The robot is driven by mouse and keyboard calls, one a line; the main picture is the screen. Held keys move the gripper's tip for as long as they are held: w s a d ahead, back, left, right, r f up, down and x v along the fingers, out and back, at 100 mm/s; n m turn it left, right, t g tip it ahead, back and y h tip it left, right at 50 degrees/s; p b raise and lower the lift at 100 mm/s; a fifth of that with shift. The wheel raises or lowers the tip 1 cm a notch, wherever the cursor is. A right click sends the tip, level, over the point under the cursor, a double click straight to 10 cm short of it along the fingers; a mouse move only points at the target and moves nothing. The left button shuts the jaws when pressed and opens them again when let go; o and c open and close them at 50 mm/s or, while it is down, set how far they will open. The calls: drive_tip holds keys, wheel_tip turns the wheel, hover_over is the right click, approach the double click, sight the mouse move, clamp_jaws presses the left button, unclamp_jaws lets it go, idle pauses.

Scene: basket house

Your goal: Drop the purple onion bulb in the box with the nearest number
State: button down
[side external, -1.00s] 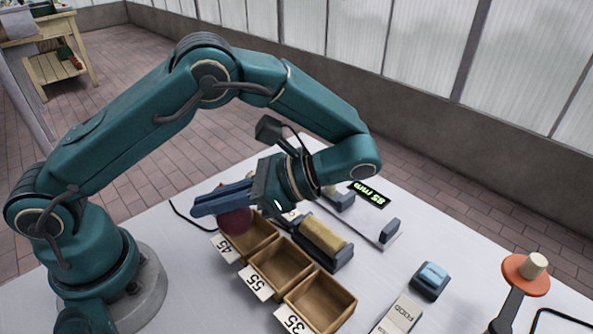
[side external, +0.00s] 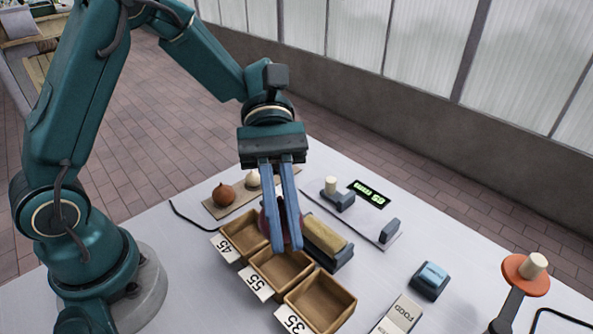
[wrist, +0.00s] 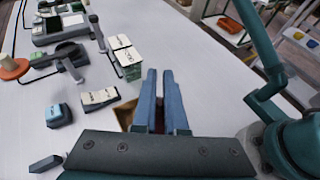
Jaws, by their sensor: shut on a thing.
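My gripper (side external: 288,247) points down with its long blue fingers shut on the purple onion bulb (side external: 266,220). The onion is mostly hidden by the fingers, above the boxes around the 45 and 55 boxes. Three open wooden boxes stand in a row: the 45 box (side external: 229,254), the 55 box (side external: 250,271) and the 35 box (side external: 335,321). The 55 box is in the middle. In the wrist view my gripper (wrist: 160,74) reaches over the table, with a dark sliver of onion between the fingers. A caliper-like gauge has a green display (side external: 369,192), hard to read.
A brown onion (side external: 223,195) and a pale bulb (side external: 253,179) rest on a board behind the boxes. A blue stamp (side external: 431,280), a FOOD packet (side external: 399,315) and an orange-topped stand (side external: 524,268) are at right.

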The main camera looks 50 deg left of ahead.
drive_tip(key=shift+n+t+h, duration=0.3)
drive_tip(key=shift+n+t, duration=0.1)
drive_tip(key=shift+t, duration=0.1)
drive_tip(key=shift+w+d+f, duration=0.1)
drive_tip(key=shift+w+f, duration=0.05)
drive_tip(key=shift+f, duration=0.75)
drive_tip(key=shift+w+d+f, duration=0.1)
drive_tip(key=shift+w+f, duration=0.1)
drive_tip(key=shift+f, duration=0.65)
drive_tip(key=shift+w+d+f, duration=0.1)
drive_tip(key=shift+w+f, duration=0.05)
drive_tip(key=shift+f, duration=0.75)
drive_tip(key=c, duration=0.9)
unclamp_jaws()
drive_tip(key=shift+a, duration=0.1)
drive_tip(key=shift+v, duration=2.55)
